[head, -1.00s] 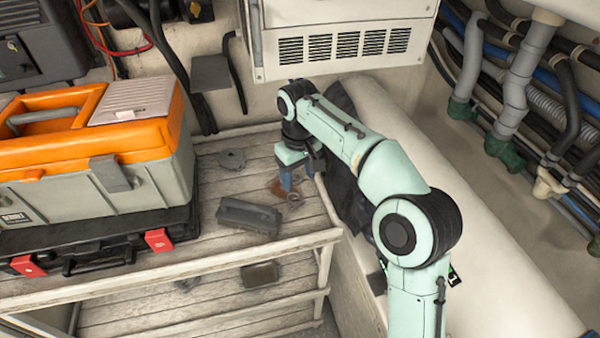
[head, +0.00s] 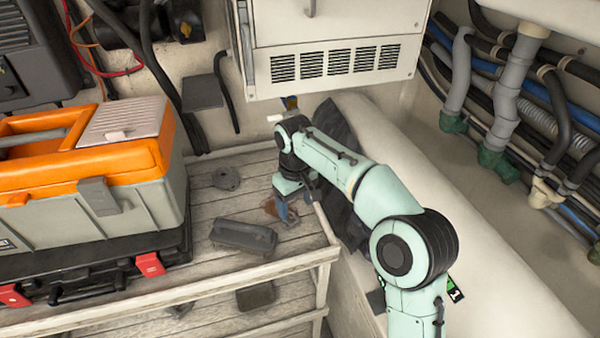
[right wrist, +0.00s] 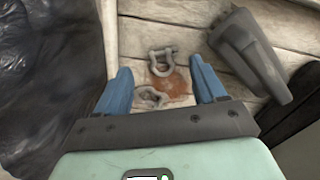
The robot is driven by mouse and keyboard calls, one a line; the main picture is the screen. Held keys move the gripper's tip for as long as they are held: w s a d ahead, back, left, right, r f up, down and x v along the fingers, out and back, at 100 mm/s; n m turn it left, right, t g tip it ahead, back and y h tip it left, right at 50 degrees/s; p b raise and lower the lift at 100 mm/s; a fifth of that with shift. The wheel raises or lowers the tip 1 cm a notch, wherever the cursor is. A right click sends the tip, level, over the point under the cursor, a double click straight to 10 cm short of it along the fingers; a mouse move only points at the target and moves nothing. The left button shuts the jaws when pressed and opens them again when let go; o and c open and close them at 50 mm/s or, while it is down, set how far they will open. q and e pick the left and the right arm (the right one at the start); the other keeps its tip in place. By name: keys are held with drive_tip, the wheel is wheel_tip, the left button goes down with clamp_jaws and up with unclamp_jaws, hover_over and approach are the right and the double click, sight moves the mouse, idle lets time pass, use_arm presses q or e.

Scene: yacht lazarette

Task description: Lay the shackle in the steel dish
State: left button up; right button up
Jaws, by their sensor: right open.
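A grey shackle (right wrist: 162,60) lies on the pale planks beside a rust-brown stain, just beyond the fingertips in the right wrist view. In the head view it shows small beside my gripper (head: 291,219). My right gripper (right wrist: 160,88) is open and empty, its blue fingers pointing down over the planks. A second small grey, ring-like thing (right wrist: 150,97) lies between the fingers, partly hidden by the gripper; I cannot tell what it is. I cannot make out a steel dish for certain; a round dark grey disc (head: 226,178) lies on the shelf. My left gripper is not in view.
A dark grey brush-like block (head: 243,236) lies left of my gripper. An orange and grey toolbox (head: 90,170) on a black case fills the left. A wooden rail (head: 200,285) edges the shelf. Black sheeting (right wrist: 45,80) is close beside one finger. A white vented cabinet (head: 335,62) stands behind.

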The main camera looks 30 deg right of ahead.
drive_tip(key=f, duration=0.4)
drive_tip(key=f+b, duration=0.1)
drive_tip(key=f, duration=0.1)
drive_tip(key=shift+a, duration=0.25)
drive_tip(key=c, duration=1.3)
drive_tip(key=shift+r, duration=0.15)
